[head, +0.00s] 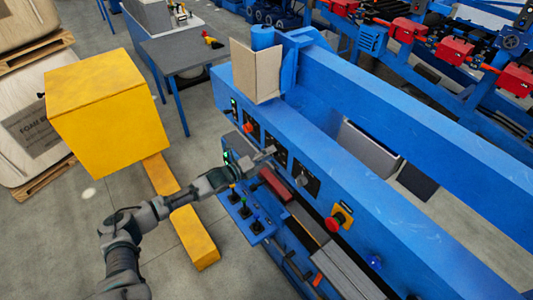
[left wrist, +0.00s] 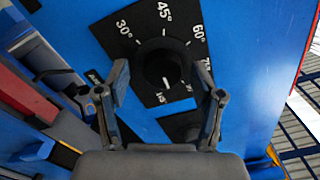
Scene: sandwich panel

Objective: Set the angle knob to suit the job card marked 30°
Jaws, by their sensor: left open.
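The angle knob (left wrist: 160,68) is a round black knob on a black dial plate (left wrist: 148,25) marked 30°, 45°, 60° and partly hidden higher figures. A small white mark shows on the knob's lower side, toward my gripper; the figure it faces is unclear. My left gripper (left wrist: 165,92) is open, one finger on each side of the knob's near side, and appears empty. Whether the fingers touch it I cannot tell. In the head view my left gripper (head: 267,153) is at the blue machine's control panel, covering part of a dial. I cannot make out a card marked 30°.
The blue machine (head: 400,180) fills the right. On its panel are a red knob (head: 249,127), another dial (head: 306,180) and a red stop button (head: 335,221). Levers (head: 245,211) stand below my gripper. A tan folded board (head: 255,72) stands above. A yellow box (head: 105,105) is left.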

